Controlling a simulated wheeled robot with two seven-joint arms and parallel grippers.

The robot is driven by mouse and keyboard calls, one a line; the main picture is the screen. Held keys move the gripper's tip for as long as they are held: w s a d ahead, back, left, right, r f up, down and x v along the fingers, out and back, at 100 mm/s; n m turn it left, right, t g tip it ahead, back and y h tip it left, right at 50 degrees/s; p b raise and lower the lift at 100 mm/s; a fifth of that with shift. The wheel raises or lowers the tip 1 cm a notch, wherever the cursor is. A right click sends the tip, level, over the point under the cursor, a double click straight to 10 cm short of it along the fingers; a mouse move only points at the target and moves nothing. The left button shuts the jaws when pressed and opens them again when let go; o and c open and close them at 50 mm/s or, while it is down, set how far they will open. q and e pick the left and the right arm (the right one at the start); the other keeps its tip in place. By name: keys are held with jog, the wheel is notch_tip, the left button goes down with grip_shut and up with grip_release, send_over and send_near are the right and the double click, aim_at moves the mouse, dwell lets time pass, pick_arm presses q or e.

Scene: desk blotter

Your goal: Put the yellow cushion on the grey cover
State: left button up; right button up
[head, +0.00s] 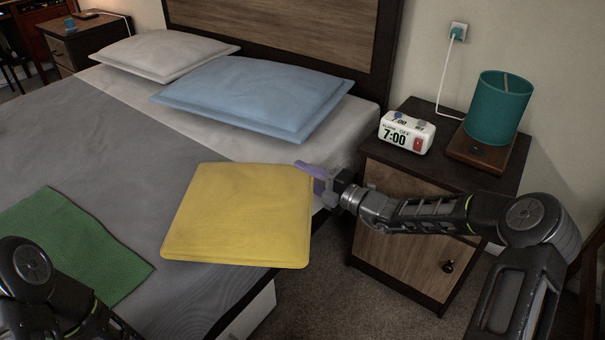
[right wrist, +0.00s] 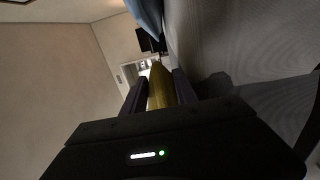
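The yellow cushion (head: 238,215) is square and flat and shows over the near right edge of the bed in the head view. My right gripper (head: 312,175) is at its upper right corner. In the right wrist view, the yellow cushion (right wrist: 160,88) lies between the two purple fingers of my right gripper (right wrist: 160,92), which are shut on it. The grey cover (head: 110,140) is spread flat over the bed. I cannot tell whether the cushion touches the cover or hangs just above it. My left arm shows at the lower left, but its gripper is out of view.
A blue pillow (head: 255,95) and a white pillow (head: 165,55) lie at the head of the bed. A green cloth (head: 75,245) lies on the cover at left. The right nightstand (head: 400,225) holds a clock (head: 406,132) and a teal lamp (head: 498,108).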

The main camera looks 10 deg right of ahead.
jog(key=p+v, duration=0.3)
jog(key=v, duration=0.8)
jog(key=shift+s+d, duration=0.1)
